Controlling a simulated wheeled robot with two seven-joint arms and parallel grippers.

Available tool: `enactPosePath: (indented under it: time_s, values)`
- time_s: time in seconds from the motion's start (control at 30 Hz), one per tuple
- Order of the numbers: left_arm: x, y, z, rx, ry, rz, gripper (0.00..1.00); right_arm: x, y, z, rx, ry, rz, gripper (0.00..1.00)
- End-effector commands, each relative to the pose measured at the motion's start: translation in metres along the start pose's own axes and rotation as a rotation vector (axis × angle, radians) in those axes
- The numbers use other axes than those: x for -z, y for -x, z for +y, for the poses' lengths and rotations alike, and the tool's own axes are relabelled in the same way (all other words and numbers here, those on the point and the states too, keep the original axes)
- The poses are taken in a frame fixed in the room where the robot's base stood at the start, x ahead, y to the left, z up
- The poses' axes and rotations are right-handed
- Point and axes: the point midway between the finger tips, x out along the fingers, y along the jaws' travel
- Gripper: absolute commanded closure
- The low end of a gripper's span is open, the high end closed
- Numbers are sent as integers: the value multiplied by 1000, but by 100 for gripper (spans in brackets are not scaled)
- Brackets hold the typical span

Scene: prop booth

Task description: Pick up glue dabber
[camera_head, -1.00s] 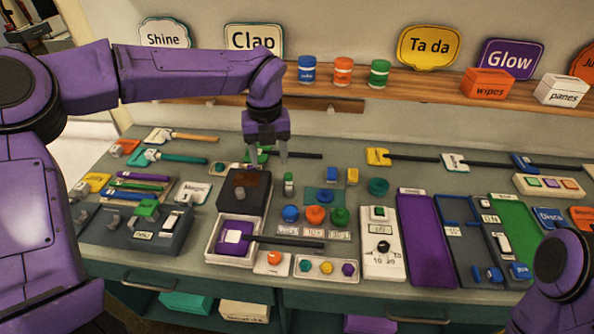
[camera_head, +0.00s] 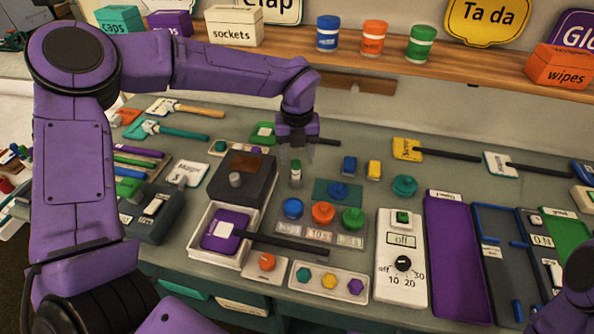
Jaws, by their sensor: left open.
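A small upright bottle with a green top and a pale band (camera_head: 295,174), which looks like the glue dabber, stands on the grey-green bench right of a dark box. No readable label confirms it. My left gripper (camera_head: 297,155) is open, its fingers pointing down just above and around the top of this bottle. I cannot tell whether the fingers touch it. Part of my right arm shows at the lower right edge; its gripper is out of view.
The dark box (camera_head: 256,180) and a white tray with a purple pad and black handle (camera_head: 224,230) stand close on the left. Blue and yellow small blocks (camera_head: 373,170) stand right. Coloured round knobs (camera_head: 323,213) lie in front. A wooden shelf (camera_head: 460,66) runs behind.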

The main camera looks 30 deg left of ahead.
Motion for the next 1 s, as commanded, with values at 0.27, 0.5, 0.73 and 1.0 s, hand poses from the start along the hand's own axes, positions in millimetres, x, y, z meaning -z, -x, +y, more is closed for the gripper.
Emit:
enactPosePath:
  time_s: [0.27, 0.5, 0.73, 1.0]
  values:
    - [0, -45, 2, -4, -2, 4, 43, 8, 20, 2, 0, 0, 0, 57]
    - [0, -54, 2, 0, -1, 1, 43, 8, 19, 2, 0, 0, 0, 57]
    - [0, -53, 2, -1, -1, 1, 100, 8, 19, 2, 0, 0, 0, 57]
    - [0, -52, 2, 0, -1, 1, 100, 8, 19, 2, 0, 0, 0, 57]
